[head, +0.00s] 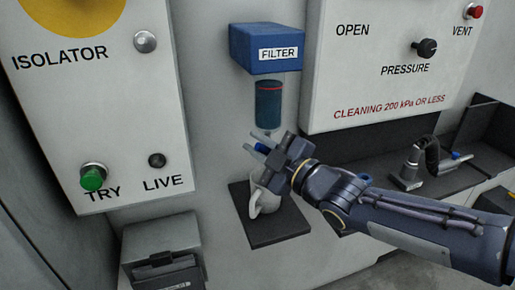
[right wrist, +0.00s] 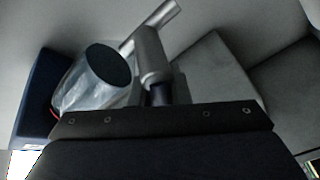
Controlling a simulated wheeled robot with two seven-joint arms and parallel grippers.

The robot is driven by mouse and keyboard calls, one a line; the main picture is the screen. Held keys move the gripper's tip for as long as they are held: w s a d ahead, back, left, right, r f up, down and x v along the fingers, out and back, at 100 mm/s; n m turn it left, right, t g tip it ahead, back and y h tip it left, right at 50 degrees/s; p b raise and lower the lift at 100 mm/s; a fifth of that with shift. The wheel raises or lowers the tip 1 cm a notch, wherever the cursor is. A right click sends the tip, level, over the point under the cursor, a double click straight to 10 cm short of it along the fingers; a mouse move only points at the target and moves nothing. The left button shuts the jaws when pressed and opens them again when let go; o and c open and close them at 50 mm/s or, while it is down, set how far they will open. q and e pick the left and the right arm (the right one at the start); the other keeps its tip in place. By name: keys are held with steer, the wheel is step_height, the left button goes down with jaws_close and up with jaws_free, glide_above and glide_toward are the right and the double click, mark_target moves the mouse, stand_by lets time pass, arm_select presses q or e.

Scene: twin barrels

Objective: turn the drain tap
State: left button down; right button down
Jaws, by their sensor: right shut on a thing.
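The filter, a blue block (head: 265,50) labelled FILTER with a dark blue bowl (head: 268,103) under it, is on the wall in the head view. My right gripper (head: 262,144) is just below the bowl, its fingers shut around a small blue part, the drain tap (head: 260,147). The gripper hides most of the tap. In the right wrist view the clear bowl (right wrist: 88,90) with a dark round end shows beside a grey metal piece (right wrist: 150,55) close to the gripper's dark edge. My left gripper is in neither view.
A white mug (head: 263,203) stands on a dark shelf (head: 278,233) below the gripper. The isolator panel (head: 120,120) is on the left, the pressure panel (head: 390,95) on the right. A metal nozzle (head: 410,172) lies on the ledge at right.

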steer(key=c, duration=1.4)
jaws_free()
steer(key=shift+o, duration=0.2)
steer(key=shift+r, duration=0.2)
